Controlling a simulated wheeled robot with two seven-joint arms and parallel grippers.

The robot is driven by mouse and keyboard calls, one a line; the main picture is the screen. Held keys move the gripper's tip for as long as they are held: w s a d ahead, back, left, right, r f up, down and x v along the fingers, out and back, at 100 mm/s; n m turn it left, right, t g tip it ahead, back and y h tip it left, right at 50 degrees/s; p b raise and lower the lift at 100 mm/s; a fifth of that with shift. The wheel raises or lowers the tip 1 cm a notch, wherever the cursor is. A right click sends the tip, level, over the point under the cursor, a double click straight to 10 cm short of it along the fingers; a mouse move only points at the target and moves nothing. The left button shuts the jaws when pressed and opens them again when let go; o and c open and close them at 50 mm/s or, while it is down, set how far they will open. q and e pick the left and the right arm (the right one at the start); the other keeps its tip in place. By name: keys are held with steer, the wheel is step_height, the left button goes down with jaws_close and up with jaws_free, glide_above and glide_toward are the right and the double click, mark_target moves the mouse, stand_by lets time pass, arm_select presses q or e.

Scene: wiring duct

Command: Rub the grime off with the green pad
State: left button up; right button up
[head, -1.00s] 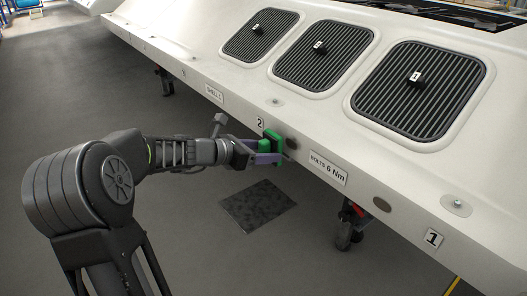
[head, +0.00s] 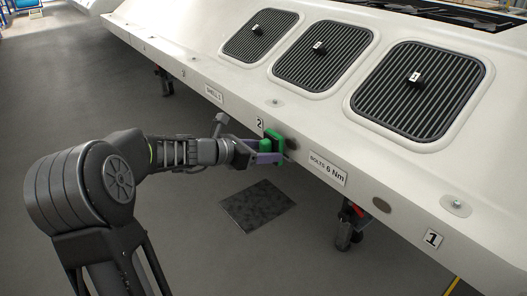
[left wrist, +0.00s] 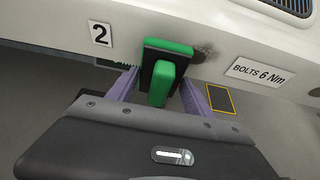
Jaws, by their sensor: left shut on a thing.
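The green pad (head: 274,140) has a green block handle and a dark layer, and my left gripper (head: 262,158) is shut on its handle. In the left wrist view, the pad (left wrist: 168,47) stands between the purple fingers of my left gripper (left wrist: 160,88), up against the white side face. A dark grime smudge (left wrist: 203,52) shows just right of the pad, partly hidden by it. In the head view the grime (head: 292,144) is beside the pad's right edge. I cannot tell whether the pad touches the surface. My right gripper is not in view.
The long white shell (head: 228,78) has three grilled vents with black knobs on its sloped top. Another dark spot (head: 381,205) lies further right on the side face. A "BOLTS 6 Nm" label (head: 328,169) is near the grime. A dark mat (head: 257,206) lies on open floor below.

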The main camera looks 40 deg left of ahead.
arm_select(q)
steer(key=shift+w+d, duration=0.2)
steer(key=shift+w, duration=0.5)
stand_by(0.3)
steer(key=shift+d, duration=0.1)
steer(key=shift+s+d, duration=0.25)
steer(key=shift+d, duration=0.35)
steer(key=shift+s+d, duration=0.25)
steer(key=shift+d, duration=0.35)
steer(key=shift+b, duration=0.3)
steer(key=shift+s+d+b, duration=0.15)
steer(key=shift+d+b, duration=0.05)
steer(key=shift+d, duration=0.5)
steer(key=shift+s+d+b, duration=0.1)
steer(key=shift+d+b, duration=0.05)
steer(key=shift+d, duration=0.5)
